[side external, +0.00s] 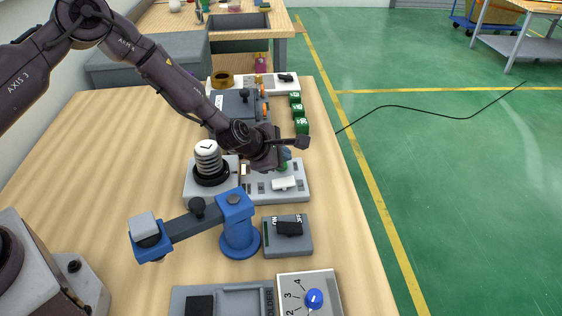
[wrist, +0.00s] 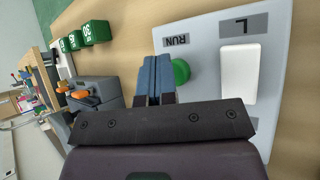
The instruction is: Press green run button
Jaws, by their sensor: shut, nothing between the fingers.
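The green run button (wrist: 181,71) is round and sits on a light grey panel (wrist: 208,40) beside a dark label reading RUN. In the side view the button (side external: 284,166) is partly hidden behind my gripper. My gripper (wrist: 155,62) is shut and empty, its blue fingers together. In the wrist view the fingertips appear just left of the button; I cannot tell whether they touch it. In the side view my gripper (side external: 286,155) is over the panel, right by the button.
A white rocker switch (wrist: 238,74) lies beside the button, under an L label. Green numbered cubes (side external: 298,112) stand behind. A blue swing arm (side external: 237,222), an ON/OFF switch box (side external: 288,237) and a blue-knob dial (side external: 314,298) are in front. A coil spring post (side external: 208,158) stands left.

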